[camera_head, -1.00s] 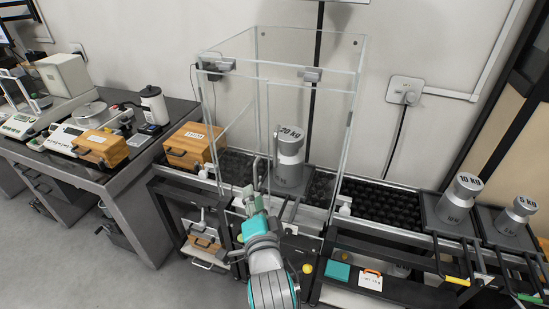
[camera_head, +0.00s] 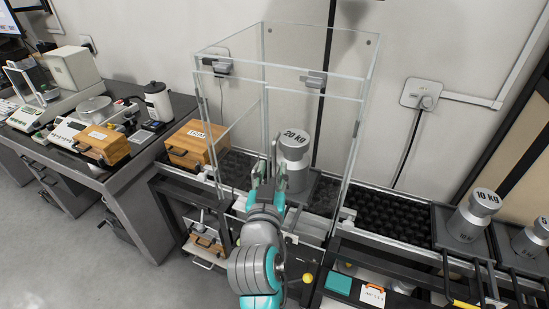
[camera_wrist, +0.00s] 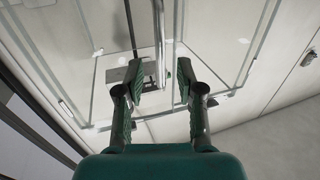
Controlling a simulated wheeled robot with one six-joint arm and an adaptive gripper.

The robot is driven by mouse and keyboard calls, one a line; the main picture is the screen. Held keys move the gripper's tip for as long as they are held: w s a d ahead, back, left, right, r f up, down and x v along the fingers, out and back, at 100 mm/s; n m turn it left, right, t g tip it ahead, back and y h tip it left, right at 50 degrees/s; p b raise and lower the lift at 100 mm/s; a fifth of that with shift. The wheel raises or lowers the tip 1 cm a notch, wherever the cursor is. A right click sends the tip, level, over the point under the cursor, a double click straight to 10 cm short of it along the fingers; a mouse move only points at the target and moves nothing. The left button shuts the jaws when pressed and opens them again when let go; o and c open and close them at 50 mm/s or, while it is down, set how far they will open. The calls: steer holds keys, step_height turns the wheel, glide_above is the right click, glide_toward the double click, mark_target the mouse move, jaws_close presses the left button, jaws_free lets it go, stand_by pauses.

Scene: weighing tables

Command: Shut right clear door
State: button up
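A tall clear enclosure (camera_head: 356,120) stands on the black roller track, with a silver 20 kg weight (camera_head: 294,158) inside it. Its clear front panes (camera_head: 305,110) hang below two grey brackets; I cannot tell exactly where the right door's edges are or how far it stands open. My gripper (camera_head: 268,174) is at the front of the enclosure, left of the weight, with its fingers apart. In the wrist view, my gripper (camera_wrist: 160,75) has a gap between its fingers, and an upright metal bar (camera_wrist: 158,40) shows in that gap. I cannot tell whether they touch.
A wooden case (camera_head: 193,145) sits left of the enclosure. A 10 kg weight (camera_head: 470,215) stands on the track at the right, with another weight beyond it. Dark rails and a yellow-gripped handle (camera_head: 465,303) jut out at the lower right. A grey bench (camera_head: 140,178) stands at the left.

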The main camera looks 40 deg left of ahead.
mark_target(274, 160)
steer(key=shift+x, duration=2.35)
jaws_close()
